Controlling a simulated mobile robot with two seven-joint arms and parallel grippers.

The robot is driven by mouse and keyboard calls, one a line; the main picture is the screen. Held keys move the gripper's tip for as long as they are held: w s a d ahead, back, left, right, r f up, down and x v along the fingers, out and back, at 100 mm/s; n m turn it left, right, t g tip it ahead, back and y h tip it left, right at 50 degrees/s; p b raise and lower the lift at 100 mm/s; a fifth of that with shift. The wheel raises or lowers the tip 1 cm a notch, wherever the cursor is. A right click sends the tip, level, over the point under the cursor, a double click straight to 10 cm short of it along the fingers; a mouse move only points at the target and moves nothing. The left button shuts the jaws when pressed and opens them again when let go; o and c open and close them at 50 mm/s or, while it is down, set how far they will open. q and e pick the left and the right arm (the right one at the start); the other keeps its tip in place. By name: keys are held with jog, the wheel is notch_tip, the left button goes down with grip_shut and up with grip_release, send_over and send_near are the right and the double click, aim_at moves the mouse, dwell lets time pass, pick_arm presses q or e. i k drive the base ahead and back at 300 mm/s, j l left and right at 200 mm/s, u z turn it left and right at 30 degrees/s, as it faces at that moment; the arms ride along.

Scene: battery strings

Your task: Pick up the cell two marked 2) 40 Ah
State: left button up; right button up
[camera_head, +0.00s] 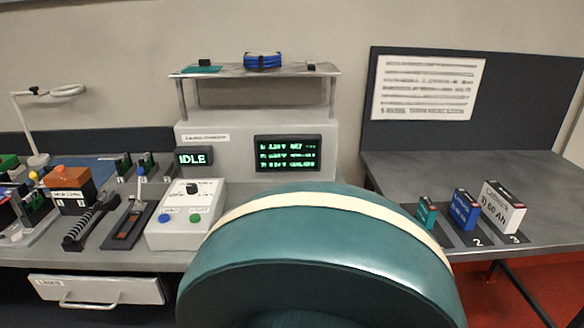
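The blue cell (464,210) stands upright on the right-hand bench, behind the floor mark "2"; its printed label is too small to read fully. A smaller teal cell (427,213) stands to its left. A larger white cell (502,208), with a label that looks like "3) 60 Ah", stands to its right behind the mark "3". The three cells stand apart on dark strips. Neither of my grippers is in view, and nothing is seen touching the cells.
The grey right bench (400,170) is clear behind the cells. A console (255,150) shows "IDLE". A control box (187,222) with buttons, an orange-topped block (70,190) and small tools crowd the left bench. The lower middle of the view is blocked.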

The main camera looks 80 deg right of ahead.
aim_at(465, 209)
jog(key=k+l+z, duration=0.1)
jog(key=z, duration=1.6)
jog(key=l+z, duration=0.4)
jog(key=i+l+z, duration=0.15)
jog(key=z, duration=0.25)
jog(key=i+l+z, duration=0.1)
jog(key=l+z, duration=0.25)
jog(key=i+l+z, duration=0.25)
jog(key=i+l, duration=0.35)
jog(key=l, duration=0.15)
